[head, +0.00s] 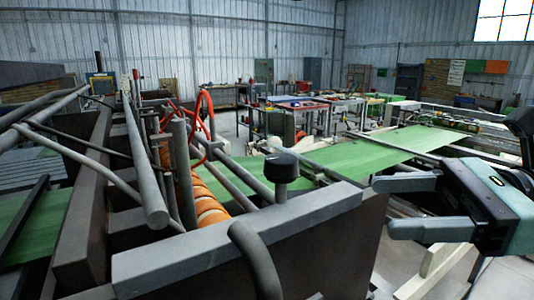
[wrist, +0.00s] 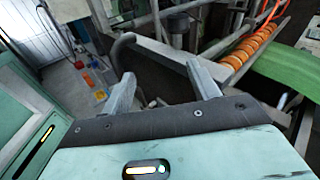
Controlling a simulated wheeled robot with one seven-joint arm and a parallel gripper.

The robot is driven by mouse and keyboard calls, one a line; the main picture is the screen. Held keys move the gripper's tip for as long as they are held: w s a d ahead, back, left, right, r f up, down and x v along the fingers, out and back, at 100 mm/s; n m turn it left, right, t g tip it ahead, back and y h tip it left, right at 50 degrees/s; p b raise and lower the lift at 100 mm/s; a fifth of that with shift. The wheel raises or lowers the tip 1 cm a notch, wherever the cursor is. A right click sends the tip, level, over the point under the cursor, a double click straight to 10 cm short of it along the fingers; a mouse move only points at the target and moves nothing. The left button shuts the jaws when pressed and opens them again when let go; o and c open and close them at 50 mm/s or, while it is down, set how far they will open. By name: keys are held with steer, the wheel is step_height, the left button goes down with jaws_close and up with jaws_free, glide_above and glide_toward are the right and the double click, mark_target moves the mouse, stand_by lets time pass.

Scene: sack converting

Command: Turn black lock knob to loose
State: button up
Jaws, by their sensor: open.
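The black lock knob (head: 281,167) has a round dark head on a short upright stem. It stands at the grey metal frame bar (head: 235,233) in the middle of the head view. My gripper (head: 384,206) is at the right of the head view, well apart from the knob, with its fingers pointing left. The fingers are spread and empty. In the wrist view my gripper (wrist: 160,76) also shows its two fingers apart with nothing between them. A dark upright cylinder (wrist: 178,30) stands beyond them there; I cannot tell whether it is the knob.
A bent grey pipe (head: 256,262) rises in front of the frame bar. Grey rods, an orange ribbed roller (head: 207,203) and red hoses (head: 204,108) lie behind the knob. A green belt (head: 375,152) runs behind my gripper. The space between gripper and knob looks open.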

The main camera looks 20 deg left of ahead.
mark_target(276, 158)
steer(key=shift+m+t+y, duration=0.7)
steer(key=shift+m+y, duration=0.1)
steer(key=a+r+p, duration=0.1)
steer(key=a+p, duration=0.1)
steer(key=a, duration=0.3)
steer(key=w+a+r+p, duration=0.1)
steer(key=a+p, duration=0.1)
steer(key=a, duration=0.3)
steer(key=a+p, duration=0.1)
steer(key=a, duration=0.4)
steer(key=shift+w+a+r+p, duration=0.15)
steer(key=shift+w+r+p, duration=0.1)
steer(key=shift+r+p, duration=0.15)
steer(key=shift+a+f, duration=0.15)
steer(key=shift+a, duration=0.55)
steer(key=shift+c, duration=0.3)
steer(key=c, duration=0.9)
